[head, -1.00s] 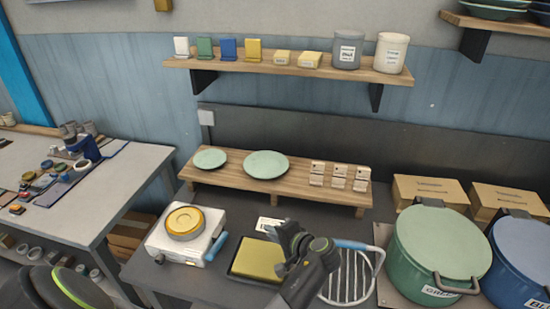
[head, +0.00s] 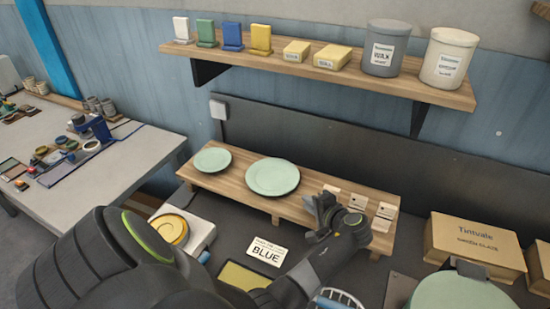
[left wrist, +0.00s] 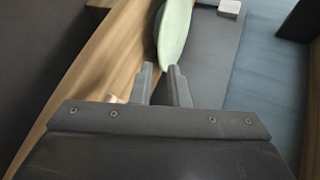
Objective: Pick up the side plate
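Two pale green plates lie on the low wooden rack in the head view. The smaller one, which looks like the side plate (head: 212,160), is at the left; the larger plate (head: 272,177) is right of it. My left gripper (head: 318,207) is above the rack's front right part, beside the larger plate and apart from the small one. In the left wrist view my left gripper (left wrist: 160,69) is open and empty, its fingers a short gap apart. A green plate (left wrist: 175,35), seemingly the larger one, is just beyond the fingertips. My right gripper is not in view.
The wooden rack (head: 235,187) also bears small pale card stands (head: 384,215) at its right. A shelf (head: 350,72) with jars hangs above. A BLUE label (head: 265,251), a yellow pad (head: 243,278) and a cardboard box (head: 472,247) are around the rack.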

